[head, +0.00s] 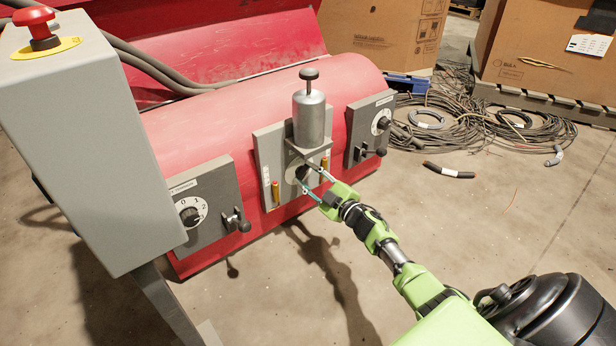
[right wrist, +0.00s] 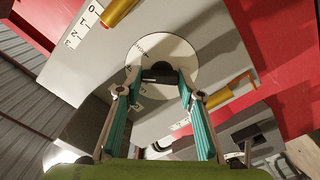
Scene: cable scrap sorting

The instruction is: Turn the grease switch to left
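The grease switch (right wrist: 160,72) is a dark round knob on a pale round dial plate (right wrist: 203,62) with small lettering. In the head view the switch (head: 302,173) sits on the middle grey panel (head: 267,152), below a metal grease cylinder (head: 309,118). My right gripper (head: 314,182) is in front of it with its fingers apart. In the right wrist view the fingertips (right wrist: 160,80) lie on either side of the knob; I cannot tell whether they touch it. The dial's lettering is partly covered by the fingers. My left gripper is not in view.
A left panel (head: 210,229) has a numbered dial (head: 190,212) and a lever. A right panel (head: 358,128) has another dial and lever. Brass-coloured fittings (head: 275,193) flank the switch. A grey post box (head: 85,150) with a red emergency button (head: 38,28) stands at left.

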